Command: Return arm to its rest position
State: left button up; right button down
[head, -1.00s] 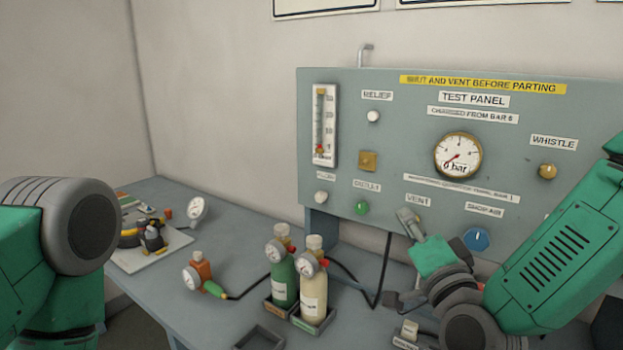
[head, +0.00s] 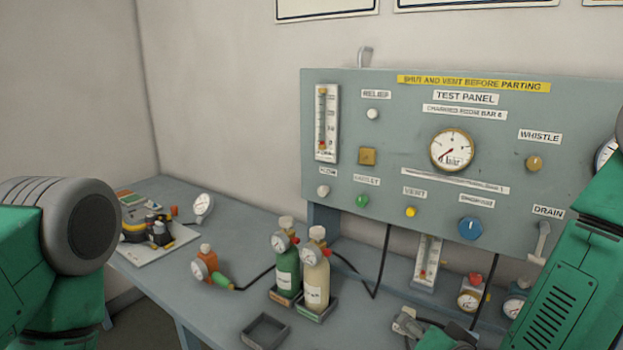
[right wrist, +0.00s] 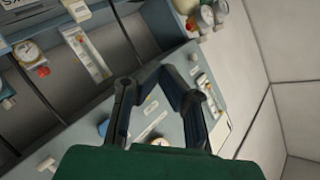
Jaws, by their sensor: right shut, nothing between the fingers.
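My right arm (head: 565,290) comes in from the right in the head view. Its gripper (head: 410,322) is low at the bottom edge, below the test panel (head: 390,140) and over the bench, partly cut off. In the right wrist view the two dark fingers (right wrist: 149,80) bend in towards each other; they are shut with nothing held. The gripper stands apart from the yellow vent knob (head: 410,212) and the blue knob (head: 471,228). My left arm (head: 75,225) shows at the left edge; its gripper is out of view.
Green (head: 286,268) and cream (head: 316,280) bottles stand in trays on the bench (head: 215,300), left of my right gripper. An empty tray (head: 265,332) lies in front. A flow tube (head: 427,260) and small gauges (head: 470,298) stand under the panel. Hoses hang nearby.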

jog(key=s+d+f+n+g, duration=0.1)
jog(key=s+f+g, duration=0.1)
jog(key=f, duration=0.3)
jog(key=s+d+f+g, duration=0.1)
jog(key=s+f+g, duration=0.1)
jog(key=s+f, duration=0.3)
jog(key=s+d+f+n+g+h, duration=0.1)
jog(key=s+d+f+g, duration=0.1)
jog(key=s+f, duration=0.2)
jog(key=shift+s+f+n, duration=0.1)
jog(key=shift+f+n, duration=0.2)
jog(key=shift+f, duration=0.1)
jog(key=s+d+f+n+g+h, duration=0.1)
jog(key=s+d+f+g, duration=0.2)
jog(key=s, duration=0.4)
jog(key=s+d+f+n+g+h+b, duration=0.1)
jog(key=s+d+f+g, duration=0.2)
jog(key=s, duration=0.4)
jog(key=s+d+f+n+g+h, duration=0.1)
jog(key=s+d+f+g, duration=0.1)
jog(key=s+f, duration=0.35)
notch_tip(320, 180, down, 11)
jog(key=w+b, duration=0.1)
jog(key=b, duration=1.3)
jog(key=shift+w+a+f+n, duration=0.15)
jog(key=shift+a+n, duration=0.25)
jog(key=shift+a, duration=0.05)
